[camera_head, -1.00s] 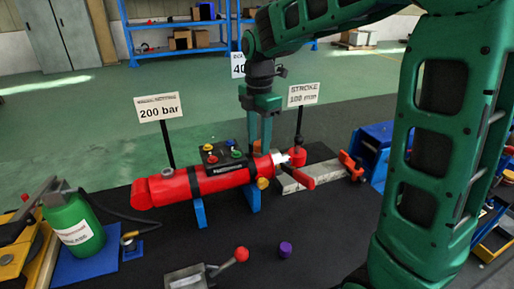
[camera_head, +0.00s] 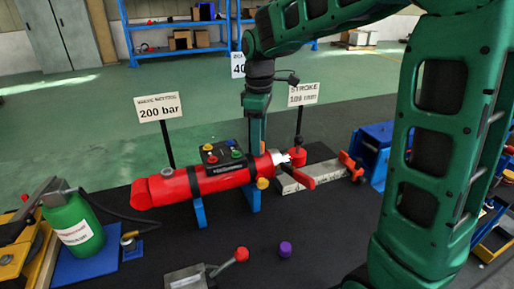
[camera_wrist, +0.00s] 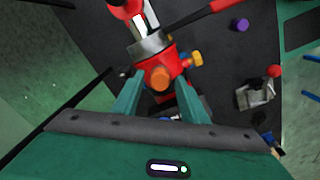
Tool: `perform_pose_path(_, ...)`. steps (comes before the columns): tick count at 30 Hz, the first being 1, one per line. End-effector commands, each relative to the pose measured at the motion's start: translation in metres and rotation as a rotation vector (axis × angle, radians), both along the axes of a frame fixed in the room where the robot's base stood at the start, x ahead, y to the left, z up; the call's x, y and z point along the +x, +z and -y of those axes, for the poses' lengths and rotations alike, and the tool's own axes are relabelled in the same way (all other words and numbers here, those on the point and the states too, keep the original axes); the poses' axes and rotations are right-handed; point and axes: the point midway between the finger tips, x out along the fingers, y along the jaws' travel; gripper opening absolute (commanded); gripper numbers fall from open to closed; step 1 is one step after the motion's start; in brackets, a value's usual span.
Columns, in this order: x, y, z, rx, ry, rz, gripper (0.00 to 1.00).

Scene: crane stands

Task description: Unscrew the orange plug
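The orange plug (camera_wrist: 160,78) is a round cap on top of the right end of the red cylinder (camera_head: 219,178). It faces my wrist camera. In the head view my gripper's fingers hide it. My gripper (camera_head: 257,148) points down over that end, seen edge-on. In the wrist view my gripper (camera_wrist: 159,84) is open, with one finger on each side of the plug and gaps between them. I cannot tell how far the fingertips are above the plug's base. A yellow knob (camera_head: 262,183) sticks out of the cylinder's near side, also seen in the wrist view (camera_wrist: 196,57).
The 200 bar sign (camera_head: 159,107) and the stroke sign (camera_head: 303,94) stand behind the cylinder. A valve block (camera_head: 222,155) with colored knobs sits on top. A red-knobbed lever (camera_head: 241,254), a purple cap (camera_head: 285,248) and a green bottle (camera_head: 73,224) stand in front and left.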

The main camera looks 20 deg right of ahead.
Motion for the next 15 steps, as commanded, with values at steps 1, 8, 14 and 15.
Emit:
perform_pose_path(1, 0.0001, 0.0, 0.0002, 0.0, -0.029, 0.0, 0.4)
perform_pose_path(8, 0.0001, 0.0, 0.0003, 0.0, -0.136, 0.0, 0.4)
perform_pose_path(14, 0.0003, 0.0, 0.0003, 0.0, -0.361, 0.0, 0.4)
perform_pose_path(15, 0.0003, 0.0, 0.0003, 0.0, -0.403, 0.0, 0.4)
